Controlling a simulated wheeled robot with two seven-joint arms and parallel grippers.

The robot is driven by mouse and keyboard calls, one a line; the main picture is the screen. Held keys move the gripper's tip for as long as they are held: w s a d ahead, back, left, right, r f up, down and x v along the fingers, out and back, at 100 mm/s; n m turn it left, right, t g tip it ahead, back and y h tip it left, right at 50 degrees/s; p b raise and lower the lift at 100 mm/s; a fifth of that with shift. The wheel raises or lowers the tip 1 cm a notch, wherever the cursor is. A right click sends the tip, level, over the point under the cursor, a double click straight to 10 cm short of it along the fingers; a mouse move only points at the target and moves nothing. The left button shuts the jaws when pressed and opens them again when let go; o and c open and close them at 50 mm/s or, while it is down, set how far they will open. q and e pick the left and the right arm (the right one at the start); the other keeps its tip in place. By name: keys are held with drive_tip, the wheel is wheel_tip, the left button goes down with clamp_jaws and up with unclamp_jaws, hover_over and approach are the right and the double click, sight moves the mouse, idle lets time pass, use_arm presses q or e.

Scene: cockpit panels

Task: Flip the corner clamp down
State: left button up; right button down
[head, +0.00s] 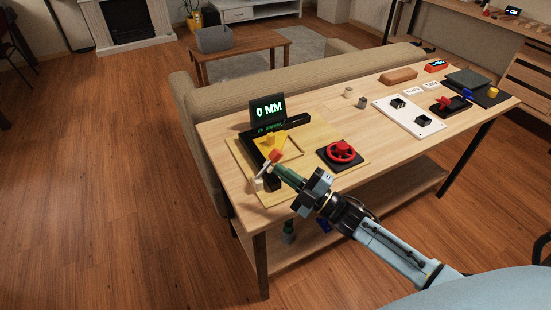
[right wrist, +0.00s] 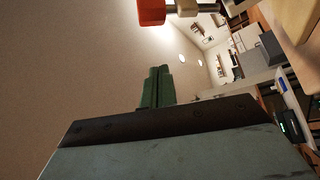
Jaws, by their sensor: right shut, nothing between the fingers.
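The corner clamp shows in the head view as a pale, tilted lever (head: 263,171) with a red tip (head: 275,155). It stands at the front left corner of a light wooden board (head: 290,184), near a small black block (head: 272,183). My right gripper (head: 279,171) has green fingers and is shut with nothing between them. Its fingertips are close beside the lever, just below the red tip, and partly cover the clamp. I cannot tell whether they touch. The right wrist view shows the shut fingers (right wrist: 157,87) and a red block (right wrist: 151,12) beyond them. My left gripper is out of view.
On the board are a black L-shaped fence (head: 291,131), a yellow block (head: 274,141) and a display (head: 267,110) reading 0 MM. A red handwheel (head: 341,152) stands to the right. Switch panels (head: 408,117) lie farther right; a sofa (head: 300,78) stands behind.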

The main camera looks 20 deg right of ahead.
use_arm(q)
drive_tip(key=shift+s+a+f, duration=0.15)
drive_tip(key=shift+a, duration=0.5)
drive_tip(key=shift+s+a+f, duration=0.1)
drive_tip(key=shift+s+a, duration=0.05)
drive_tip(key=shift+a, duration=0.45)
use_arm(e)
drive_tip(key=v, duration=0.5)
drive_tip(key=shift+s+a+f, duration=0.1)
drive_tip(key=shift+s+f, duration=0.05)
drive_tip(key=shift+f, duration=0.15)
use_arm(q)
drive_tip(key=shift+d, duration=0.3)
